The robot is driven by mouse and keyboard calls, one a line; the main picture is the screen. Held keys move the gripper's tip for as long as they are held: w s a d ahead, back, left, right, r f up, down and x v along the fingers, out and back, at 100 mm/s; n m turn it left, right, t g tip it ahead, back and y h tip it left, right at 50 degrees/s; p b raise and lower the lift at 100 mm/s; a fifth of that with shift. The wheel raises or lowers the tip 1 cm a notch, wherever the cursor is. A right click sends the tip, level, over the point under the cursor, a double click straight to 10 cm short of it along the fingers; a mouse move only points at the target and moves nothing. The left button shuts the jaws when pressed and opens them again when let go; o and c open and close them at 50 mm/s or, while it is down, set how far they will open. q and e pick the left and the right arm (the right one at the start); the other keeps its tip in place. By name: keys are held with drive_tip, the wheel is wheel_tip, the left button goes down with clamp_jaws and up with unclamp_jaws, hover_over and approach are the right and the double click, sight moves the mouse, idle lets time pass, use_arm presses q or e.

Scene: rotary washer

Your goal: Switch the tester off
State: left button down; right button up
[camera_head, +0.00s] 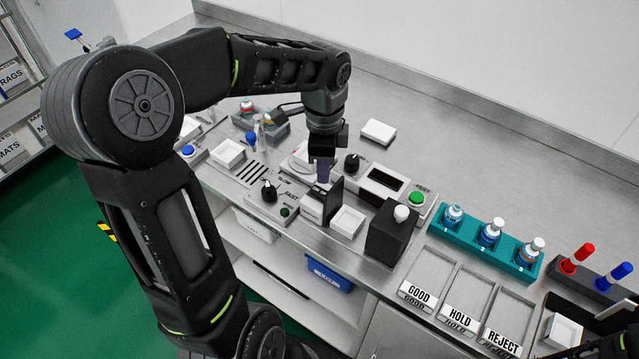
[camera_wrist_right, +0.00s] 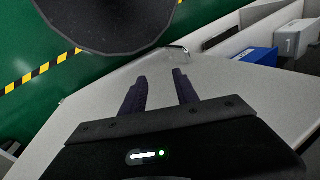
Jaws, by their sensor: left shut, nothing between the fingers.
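The tester (camera_head: 383,183) is a grey box on the bench with a dark display, a black knob (camera_head: 352,164) at its left end and a green button (camera_head: 417,198) marked TEST. My left gripper (camera_head: 323,180) points down just left of the knob, fingers shut and empty. It is above or beside a small dark stand; I cannot tell whether it touches anything. The knob's exact pointer direction is too small to read. My right gripper (camera_wrist_right: 160,88) shows in the right wrist view, fingers apart and empty, away from the tester.
A second panel (camera_head: 262,203) with a black knob and green button sits front left. A teal vial rack (camera_head: 482,242) and GOOD, HOLD, REJECT trays lie right. The bench behind is mostly clear.

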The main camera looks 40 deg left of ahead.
use_arm(q)
drive_tip(key=shift+r+p, duration=0.7)
drive_tip(key=shift+r, duration=0.5)
